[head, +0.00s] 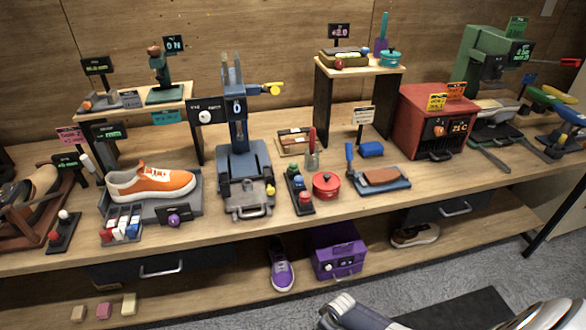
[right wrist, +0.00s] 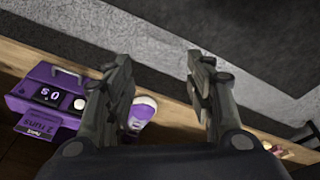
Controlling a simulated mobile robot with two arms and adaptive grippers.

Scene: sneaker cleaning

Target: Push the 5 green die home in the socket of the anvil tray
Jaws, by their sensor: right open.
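A blue press (head: 238,110) stands mid-bench in the head view, with a grey tray with a front handle (head: 247,212) at its base, which looks like the anvil tray. Its socket is too small to make out. A small black rack (head: 308,208) right of it holds a green-topped piece (head: 292,171), a blue one and a red one. I cannot read a 5 on the green piece or tell whether it is the die. My right gripper (right wrist: 160,65) is open and empty in the right wrist view, near the lower shelf, away from the press. My left gripper is not in view.
A purple box (head: 338,255) and a purple sneaker (head: 282,270) are on the lower shelf; the box also shows in the right wrist view (right wrist: 45,97). An orange sneaker (head: 150,184) stands left.

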